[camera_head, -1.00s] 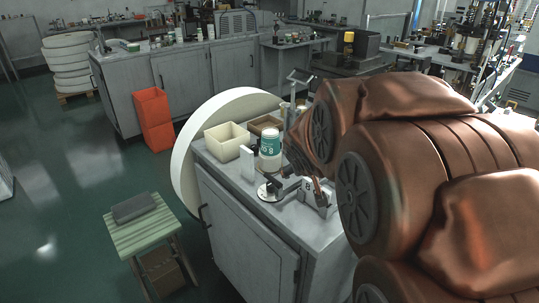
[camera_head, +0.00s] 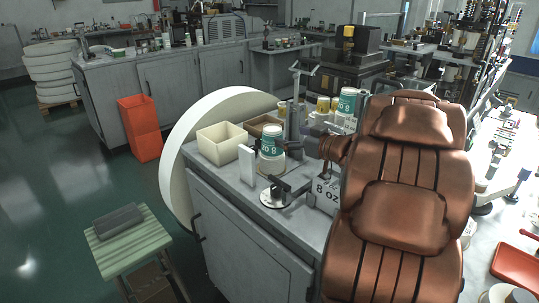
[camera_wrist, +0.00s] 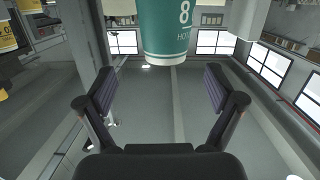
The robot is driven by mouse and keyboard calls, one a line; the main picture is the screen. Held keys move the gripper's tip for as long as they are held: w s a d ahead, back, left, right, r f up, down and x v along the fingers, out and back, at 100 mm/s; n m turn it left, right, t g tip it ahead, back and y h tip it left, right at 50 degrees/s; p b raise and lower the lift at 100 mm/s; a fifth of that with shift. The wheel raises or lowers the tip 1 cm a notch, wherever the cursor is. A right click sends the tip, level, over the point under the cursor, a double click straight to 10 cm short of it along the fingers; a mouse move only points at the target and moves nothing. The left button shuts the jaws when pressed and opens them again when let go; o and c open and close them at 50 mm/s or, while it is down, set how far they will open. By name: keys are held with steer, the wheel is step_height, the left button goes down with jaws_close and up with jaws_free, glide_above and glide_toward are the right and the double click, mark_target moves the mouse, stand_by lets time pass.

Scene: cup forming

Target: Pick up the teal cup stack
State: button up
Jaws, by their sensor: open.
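In the wrist view, a teal cup stack (camera_wrist: 167,28) with white lettering shows at the top centre, cut off by the frame edge. It lies beyond my gripper (camera_wrist: 158,88), whose two dark fingers are spread wide with nothing between them. In the head view, a teal and white cup stack (camera_head: 347,101) stands at the back of the cabinet top, partly hidden by my arm; it appears to be the same one. Another teal and white stack (camera_head: 271,148) stands nearer the front of the cabinet. My gripper is hard to make out in the head view.
Yellow cups (camera_head: 322,105) stand left of the far teal stack, near a metal post (camera_head: 294,115). A cream bin (camera_head: 220,144), a white block (camera_head: 246,165) and an "8 OZ" fixture (camera_head: 325,194) crowd the cabinet top (camera_head: 230,188). A green stool (camera_head: 129,240) stands at left.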

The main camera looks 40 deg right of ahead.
mark_target(280, 135)
steer(key=shift+a+f+y, duration=0.1)
steer(key=shift+f+y, duration=0.1)
steer(key=shift+y, duration=0.1)
steer(key=shift+w+a, duration=0.1)
steer(key=shift+w, duration=0.1)
steer(key=shift+x, duration=1.05)
steer(key=shift+p+x, duration=0.45)
steer(key=shift+x, duration=2.05)
jaws_close()
